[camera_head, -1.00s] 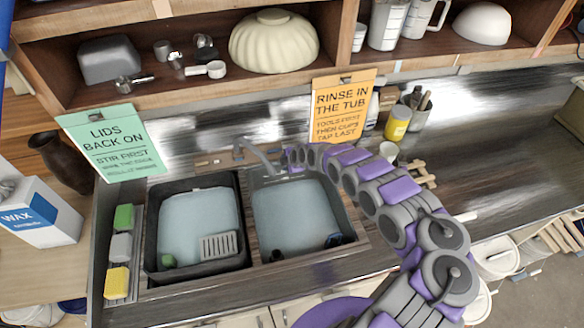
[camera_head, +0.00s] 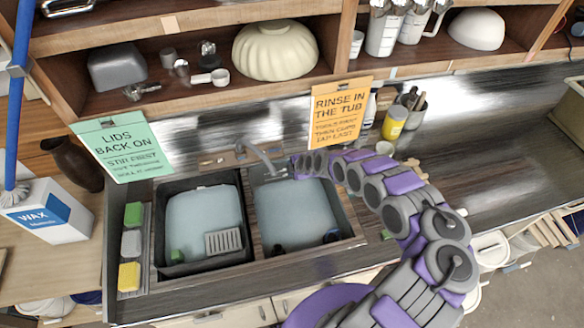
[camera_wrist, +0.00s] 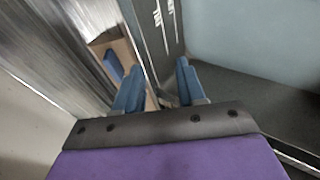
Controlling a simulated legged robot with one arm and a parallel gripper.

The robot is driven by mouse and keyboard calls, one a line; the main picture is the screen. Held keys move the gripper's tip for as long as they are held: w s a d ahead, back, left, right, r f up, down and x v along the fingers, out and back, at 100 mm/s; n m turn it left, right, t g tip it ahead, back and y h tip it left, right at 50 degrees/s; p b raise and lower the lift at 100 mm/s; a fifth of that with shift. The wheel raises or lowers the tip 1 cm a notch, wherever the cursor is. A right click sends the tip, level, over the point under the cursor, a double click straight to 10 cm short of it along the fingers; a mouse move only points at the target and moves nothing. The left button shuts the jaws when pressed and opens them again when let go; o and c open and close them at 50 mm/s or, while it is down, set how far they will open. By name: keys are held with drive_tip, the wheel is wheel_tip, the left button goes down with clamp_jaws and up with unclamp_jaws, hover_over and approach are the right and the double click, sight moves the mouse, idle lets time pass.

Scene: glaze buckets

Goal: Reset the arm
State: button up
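My gripper (camera_head: 293,167) is at the back edge of the right sink basin, close beside the faucet (camera_head: 262,157) in the head view. In the wrist view its two blue fingers (camera_wrist: 160,92) stand apart with nothing held between them. A grey wall or edge and a pale basin show beyond them. My purple and grey arm reaches back from the lower right over the right side of the sink, hiding part of the counter.
The sink has a left basin (camera_head: 205,212) and a right basin (camera_head: 293,210). A yellow jar (camera_head: 394,122) stands behind my arm. The shelf (camera_head: 190,92) overhangs the back, with an orange sign (camera_head: 340,112) hanging near my gripper. The right counter looks mostly clear.

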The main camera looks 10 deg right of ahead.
drive_tip(key=s+d+m+g+h+b, duration=0.2)
drive_tip(key=s+d+b, duration=0.1)
drive_tip(key=d, duration=0.5)
drive_tip(key=s+d+m+g+h+b, duration=0.15)
drive_tip(key=s+d, duration=0.25)
drive_tip(key=d, duration=0.4)
drive_tip(key=s+d+r+m+g+h+b, duration=0.1)
drive_tip(key=s+d+r+m+h+b, duration=0.15)
drive_tip(key=s+r, duration=0.4)
drive_tip(key=s+d+r+m+g+h+b, duration=0.1)
drive_tip(key=s+d+r+m+g+b, duration=0.2)
drive_tip(key=r, duration=0.6)
drive_tip(key=s+a+r+m+y+b, duration=0.1)
drive_tip(key=s+a+r+m+b, duration=0.3)
drive_tip(key=s+a, duration=0.3)
drive_tip(key=s+a+r+m+b, duration=0.3)
drive_tip(key=s+a+r, duration=0.15)
drive_tip(key=s, duration=0.35)
drive_tip(key=s+a+f+m+y+b, duration=0.1)
drive_tip(key=s+a+b, duration=0.2)
drive_tip(key=s+a, duration=0.4)
drive_tip(key=s+a+f+m+g+y+b, duration=0.1)
drive_tip(key=s+a, duration=0.6)
drive_tip(key=s, duration=0.7)
drive_tip(key=shift+s+a+f+m+y+b, duration=0.15)
drive_tip(key=shift+s+f+m+y+b, duration=0.2)
drive_tip(key=shift+f+y+b, duration=0.5)
